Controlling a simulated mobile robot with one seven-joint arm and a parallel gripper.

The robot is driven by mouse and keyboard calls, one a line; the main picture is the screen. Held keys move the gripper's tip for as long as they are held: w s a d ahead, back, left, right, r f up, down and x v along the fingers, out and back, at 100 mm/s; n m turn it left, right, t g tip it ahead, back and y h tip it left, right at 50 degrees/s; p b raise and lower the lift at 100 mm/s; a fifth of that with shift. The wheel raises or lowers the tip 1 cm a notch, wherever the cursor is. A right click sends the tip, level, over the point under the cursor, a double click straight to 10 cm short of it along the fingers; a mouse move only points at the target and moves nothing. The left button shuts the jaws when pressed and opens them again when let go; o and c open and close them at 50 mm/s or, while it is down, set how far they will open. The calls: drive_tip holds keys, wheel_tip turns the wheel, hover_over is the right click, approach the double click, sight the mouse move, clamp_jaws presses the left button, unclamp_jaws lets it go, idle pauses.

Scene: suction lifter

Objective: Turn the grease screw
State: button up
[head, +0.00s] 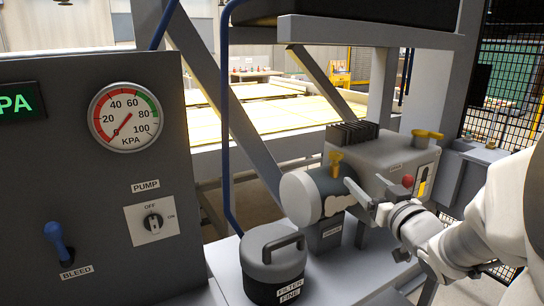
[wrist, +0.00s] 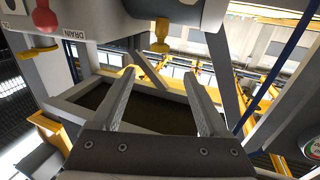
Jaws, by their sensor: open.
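A yellow screw with a winged head (head: 336,160) stands on top of the grey pump's round front housing (head: 302,197); I take it for the grease screw. In the wrist view the yellow screw (wrist: 161,36) shows at the top, ahead of and roughly between my fingertips. My gripper (head: 364,197) is open and empty, beside the pump, to the right of and lower than the screw in the head view. Both fingers of my gripper (wrist: 159,76) show in the wrist view, well apart. They do not touch the screw.
The pump also carries a red knob (head: 407,181), a yellow cap (head: 427,134) and black fins (head: 353,133). A dark filter canister (head: 272,270) stands in front. The control panel (head: 60,120) with a gauge (head: 124,117) is at left. A blue hose (head: 226,130) runs upright behind.

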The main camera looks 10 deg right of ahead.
sight(339, 159)
drive_tip(key=w, duration=0.5)
drive_tip(key=w+a+b, duration=0.1)
drive_tip(key=w, duration=1)
drive_tip(key=shift+w+a, duration=0.15)
drive_tip(key=shift+w, duration=0.15)
drive_tip(key=shift+b, duration=0.3)
clamp_jaws()
